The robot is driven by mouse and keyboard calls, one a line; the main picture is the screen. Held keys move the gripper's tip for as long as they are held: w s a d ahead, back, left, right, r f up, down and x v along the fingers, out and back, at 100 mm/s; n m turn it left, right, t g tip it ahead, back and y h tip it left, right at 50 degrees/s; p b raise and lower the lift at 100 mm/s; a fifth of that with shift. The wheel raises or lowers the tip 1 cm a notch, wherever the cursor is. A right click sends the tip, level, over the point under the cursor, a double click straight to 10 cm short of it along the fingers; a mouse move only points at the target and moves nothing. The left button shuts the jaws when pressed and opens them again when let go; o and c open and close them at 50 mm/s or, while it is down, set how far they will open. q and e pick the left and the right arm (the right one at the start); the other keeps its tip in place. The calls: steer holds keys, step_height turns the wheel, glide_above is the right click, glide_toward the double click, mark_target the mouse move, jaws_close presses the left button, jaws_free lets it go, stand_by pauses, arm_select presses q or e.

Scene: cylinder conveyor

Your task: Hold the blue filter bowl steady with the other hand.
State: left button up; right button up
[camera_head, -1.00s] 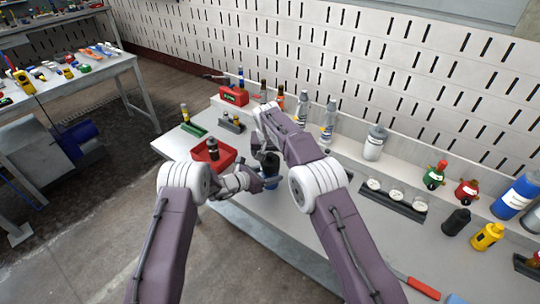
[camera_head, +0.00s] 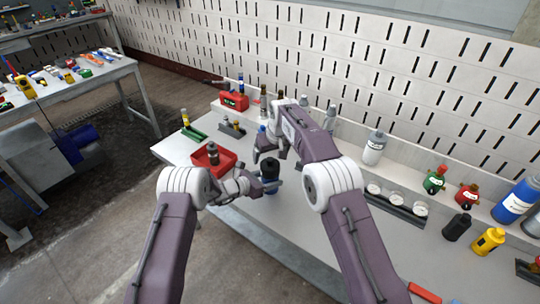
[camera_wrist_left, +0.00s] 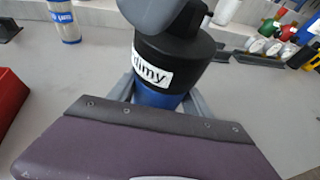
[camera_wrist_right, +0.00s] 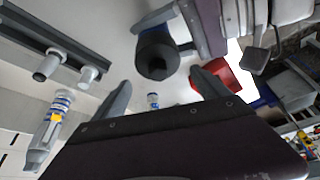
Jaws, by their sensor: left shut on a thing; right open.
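The blue filter bowl (camera_head: 271,188) stands upright at the table's front edge, under a black head (camera_head: 269,167). In the left wrist view the blue bowl (camera_wrist_left: 155,97) shows below the black head (camera_wrist_left: 178,55) with its white label. My left gripper (camera_head: 270,184) is shut on the blue bowl, one finger on each side. My right gripper (camera_head: 265,146) is open and empty, behind and above the filter. In the right wrist view the black head (camera_wrist_right: 157,52) lies outside the open fingers (camera_wrist_right: 163,88).
A red tray (camera_head: 226,168) holding a dark part stands left of the filter. A grey bottle (camera_head: 374,148), a rack with round gauges (camera_head: 398,207) and several small bottles stand to the right. The table between filter and gauges is largely clear.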

mark_target(270, 166)
steer(key=shift+n, duration=0.4)
steer(key=shift+f, duration=1.25)
steer(key=c, duration=1.7)
steer(key=m, duration=0.2)
steer(key=shift+a+m+h, duration=0.15)
steer(key=shift+m+h, duration=0.25)
steer(key=m+h, duration=0.1)
steer(key=m, duration=0.2)
steer(key=o, duration=1.7)
steer(key=shift+c, duration=0.2)
